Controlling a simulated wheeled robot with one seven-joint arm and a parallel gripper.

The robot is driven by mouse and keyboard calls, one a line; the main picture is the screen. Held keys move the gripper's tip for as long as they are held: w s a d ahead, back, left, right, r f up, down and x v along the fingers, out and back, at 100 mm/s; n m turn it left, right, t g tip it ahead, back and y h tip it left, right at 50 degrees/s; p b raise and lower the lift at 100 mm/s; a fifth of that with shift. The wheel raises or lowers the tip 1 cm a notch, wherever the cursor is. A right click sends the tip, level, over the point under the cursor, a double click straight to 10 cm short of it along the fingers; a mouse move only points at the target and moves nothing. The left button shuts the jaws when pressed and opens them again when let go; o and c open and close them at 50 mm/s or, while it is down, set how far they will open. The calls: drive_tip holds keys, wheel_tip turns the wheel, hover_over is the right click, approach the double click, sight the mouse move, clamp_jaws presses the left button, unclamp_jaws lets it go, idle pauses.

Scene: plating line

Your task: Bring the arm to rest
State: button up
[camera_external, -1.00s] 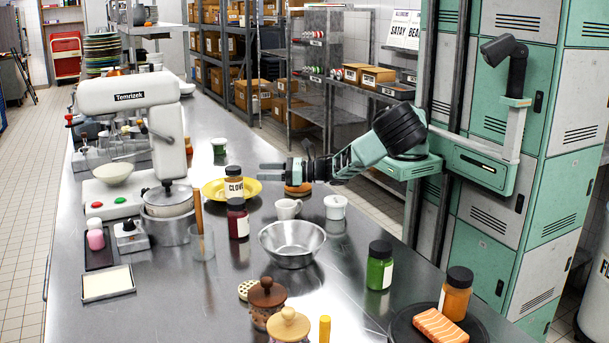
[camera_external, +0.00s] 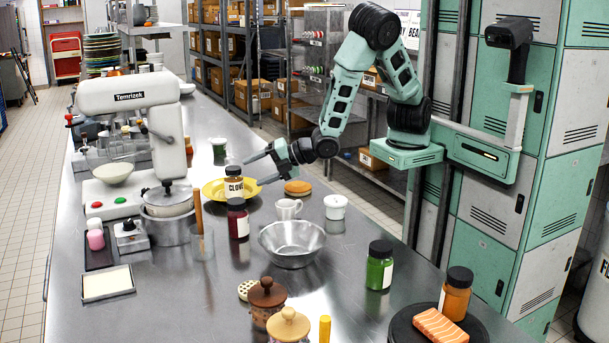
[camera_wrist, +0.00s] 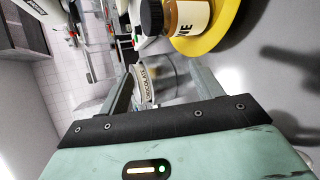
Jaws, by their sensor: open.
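My gripper (camera_external: 256,170) is open, with its two fingers apart and nothing held between them. In the external view it hangs above the counter, just right of the clove jar (camera_external: 234,182) and over the right side of the yellow plate (camera_external: 212,189). My arm is bent, with its elbow raised high. In the wrist view the fingers (camera_wrist: 160,88) spread apart, and a labelled jar (camera_wrist: 146,84) shows beyond them. The yellow plate (camera_wrist: 232,12) and a jar with a dark lid (camera_wrist: 188,18) are at the top of that view.
A white mug (camera_external: 287,209), a small white pot (camera_external: 335,207) and a steel bowl (camera_external: 291,243) stand near, below my gripper. An orange-topped item (camera_external: 298,187) is just right. A stand mixer (camera_external: 135,120) is at the left. The air above the counter's middle is clear.

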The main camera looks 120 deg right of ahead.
drive_tip(key=a+m+y, duration=0.1)
drive_tip(key=a, duration=0.2)
drive_tip(key=s+a+m+g+y, duration=0.1)
drive_tip(key=a, duration=0.2)
drive_tip(key=a+m+y, duration=0.1)
drive_tip(key=a+y, duration=0.1)
drive_tip(key=a, duration=0.1)
drive_tip(key=shift+s+r+m+g+b, duration=0.25)
drive_tip(key=shift+r+m+g+b, duration=0.05)
drive_tip(key=shift+r+b, duration=0.05)
drive_tip(key=s+a+m+g+y+b, duration=0.2)
drive_tip(key=s+a+g+y, duration=0.35)
drive_tip(key=s+a, duration=0.95)
drive_tip(key=s+r+m+g+h+b, duration=0.1)
drive_tip(key=s+r+m+g+h, duration=0.2)
drive_tip(key=s, duration=1.1)
wheel_tip(320, 180, up, 13)
drive_tip(key=s+n+g+p, duration=0.1)
drive_tip(key=p, duration=1.2)
drive_tip(key=shift+r+p, duration=0.2)
drive_tip(key=shift+p, duration=0.15)
